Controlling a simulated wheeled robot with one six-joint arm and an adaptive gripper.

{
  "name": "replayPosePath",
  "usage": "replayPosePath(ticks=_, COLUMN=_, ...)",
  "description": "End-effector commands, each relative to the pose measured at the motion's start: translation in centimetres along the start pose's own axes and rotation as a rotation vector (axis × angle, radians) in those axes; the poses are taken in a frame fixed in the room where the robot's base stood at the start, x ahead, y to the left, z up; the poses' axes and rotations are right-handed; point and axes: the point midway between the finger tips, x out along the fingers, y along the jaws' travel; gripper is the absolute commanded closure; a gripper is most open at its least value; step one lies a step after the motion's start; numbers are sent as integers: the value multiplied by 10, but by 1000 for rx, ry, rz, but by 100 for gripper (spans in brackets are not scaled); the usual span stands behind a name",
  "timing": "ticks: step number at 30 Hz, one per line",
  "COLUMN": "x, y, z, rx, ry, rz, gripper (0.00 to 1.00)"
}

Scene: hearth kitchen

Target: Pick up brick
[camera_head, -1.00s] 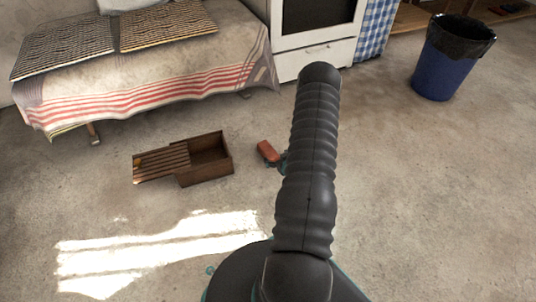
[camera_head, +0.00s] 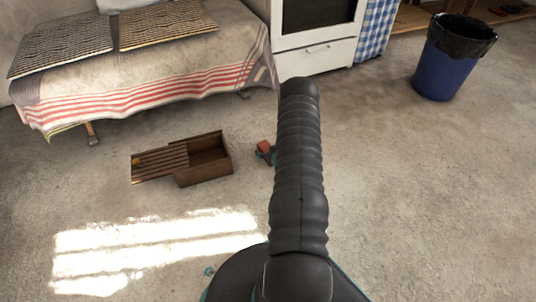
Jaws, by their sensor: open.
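The brick (camera_head: 264,146) is small and orange-red and lies on the concrete floor, right of the wooden box. Part of it is hidden by my gripper and my dark arm. My gripper (camera_head: 266,155) shows only as a small dark and teal part at the brick, just left of my arm. Its fingers are open, but most of it is hidden behind the arm. I cannot tell whether the fingers touch the brick or lie around it.
A wooden box (camera_head: 183,179) with a slatted lid slid partly off stands left of the brick. A cloth-covered bench (camera_head: 150,75) is behind it. A white oven (camera_head: 318,60) stands at the back, and a blue bin (camera_head: 445,70) at the right. The floor at right is clear.

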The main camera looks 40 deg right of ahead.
Motion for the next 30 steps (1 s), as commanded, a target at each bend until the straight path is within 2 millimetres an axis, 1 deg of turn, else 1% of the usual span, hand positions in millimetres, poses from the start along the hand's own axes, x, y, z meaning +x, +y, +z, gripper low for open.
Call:
replayPosePath(ticks=5, x=0, y=0, z=0, rx=0, ry=0, rz=0, gripper=12)
replayPosePath(ticks=8, x=0, y=0, z=0, rx=0, ry=0, rz=0, gripper=34)
replayPosePath(ticks=9, x=0, y=0, z=0, rx=0, ry=0, rz=0, gripper=44)
replayPosePath(ticks=11, x=0, y=0, z=0, rx=0, ry=0, rz=0, gripper=59)
replayPosePath(ticks=12, x=0, y=0, z=0, rx=0, ry=0, rz=0, gripper=69)
replayPosePath(ticks=14, x=0, y=0, z=0, rx=0, ry=0, rz=0, gripper=84)
replayPosePath(ticks=15, x=0, y=0, z=0, rx=0, ry=0, rz=0, gripper=94)
replayPosePath(ticks=16, x=0, y=0, z=0, rx=0, ry=0, rz=0, gripper=100)
replayPosePath(ticks=25, x=-1, y=0, z=-3, rx=0, ry=2, rz=0, gripper=100)
replayPosePath(ticks=30, x=-8, y=0, z=-17, rx=-1, ry=2, rz=0, gripper=100)
